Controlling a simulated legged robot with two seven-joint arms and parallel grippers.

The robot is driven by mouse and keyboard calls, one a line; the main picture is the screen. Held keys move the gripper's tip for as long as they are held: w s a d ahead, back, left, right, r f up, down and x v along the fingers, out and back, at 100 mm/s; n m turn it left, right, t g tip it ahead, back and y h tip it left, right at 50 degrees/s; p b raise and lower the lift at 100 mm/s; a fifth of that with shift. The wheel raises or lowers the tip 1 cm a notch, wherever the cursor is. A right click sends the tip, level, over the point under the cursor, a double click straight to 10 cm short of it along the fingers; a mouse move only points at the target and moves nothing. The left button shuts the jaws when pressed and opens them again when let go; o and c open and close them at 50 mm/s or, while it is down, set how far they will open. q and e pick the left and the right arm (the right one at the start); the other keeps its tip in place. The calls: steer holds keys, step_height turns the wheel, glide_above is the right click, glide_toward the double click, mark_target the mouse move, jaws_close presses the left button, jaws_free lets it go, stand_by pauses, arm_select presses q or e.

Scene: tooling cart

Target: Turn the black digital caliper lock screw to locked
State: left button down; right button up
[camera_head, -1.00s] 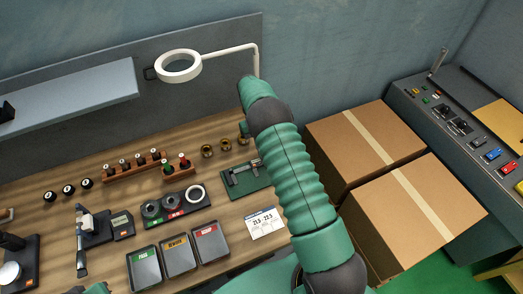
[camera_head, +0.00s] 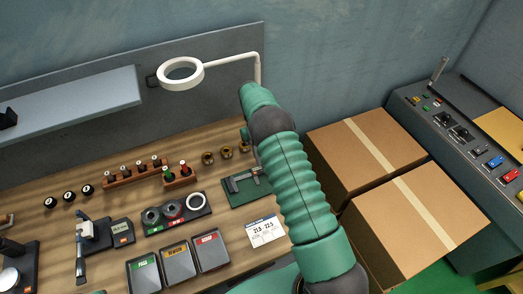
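A grey caliper-shaped tool (camera_head: 243,181) lies on a green mat (camera_head: 238,197) at the right of the bench. A gauge with a dark display (camera_head: 122,232) and a silver beam stands at the left; I cannot tell for certain which is the black digital caliper. The lock screw is too small to make out. My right arm rises from the bottom right and passes in front of the mat's right end. Its gripper is hidden behind the arm, so its fingers cannot be seen. My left gripper is not in view.
Three trays (camera_head: 178,263) sit at the front edge, with a white card (camera_head: 265,230) to their right. A ring gauge holder (camera_head: 178,214), plug racks and brass rings (camera_head: 208,158) are nearby. A ring lamp (camera_head: 181,73) overhangs the back. Cardboard boxes (camera_head: 366,148) stand at the right.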

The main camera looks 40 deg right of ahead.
steer(key=p+v, duration=0.2)
steer(key=v, duration=0.9)
steer(key=shift+r, duration=0.2)
steer(key=shift+w+d, duration=0.1)
steer(key=shift+w, duration=0.1)
